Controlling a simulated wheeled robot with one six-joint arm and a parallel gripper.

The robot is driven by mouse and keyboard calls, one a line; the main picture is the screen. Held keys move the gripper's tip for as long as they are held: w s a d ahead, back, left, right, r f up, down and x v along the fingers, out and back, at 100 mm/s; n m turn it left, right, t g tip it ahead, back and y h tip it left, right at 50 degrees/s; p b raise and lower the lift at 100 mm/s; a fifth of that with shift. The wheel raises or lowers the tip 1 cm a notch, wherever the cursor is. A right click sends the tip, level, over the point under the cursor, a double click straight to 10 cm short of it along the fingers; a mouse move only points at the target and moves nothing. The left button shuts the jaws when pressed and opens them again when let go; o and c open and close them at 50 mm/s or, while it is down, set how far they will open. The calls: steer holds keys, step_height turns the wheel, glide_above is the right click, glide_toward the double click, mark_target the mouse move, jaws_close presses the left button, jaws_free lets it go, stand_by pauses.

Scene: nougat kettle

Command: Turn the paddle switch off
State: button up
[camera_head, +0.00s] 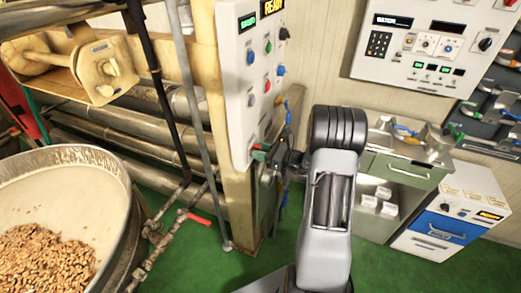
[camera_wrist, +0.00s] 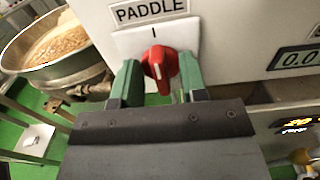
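The paddle switch is a red rotary knob (camera_wrist: 158,68) on a white plate under the label PADDLE (camera_wrist: 150,11), with an "I" mark above it. It is in the middle of the wrist view. My gripper (camera_wrist: 160,75) has its green fingers on either side of the knob, close to its edges. The fingers look apart, with small gaps beside the knob's handle; firm contact cannot be made out. In the head view my gripper (camera_head: 262,152) is at the lower end of the tall white control panel (camera_head: 238,90), and the knob is mostly hidden there.
A large kettle (camera_head: 128,195) of nuts stands at the left, beside pipes and a red-handled valve (camera_head: 199,219). A second control panel (camera_head: 420,45) hangs on the back wall.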

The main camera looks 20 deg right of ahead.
steer(key=shift+w+a, duration=0.1)
jaws_close()
stand_by(0.4)
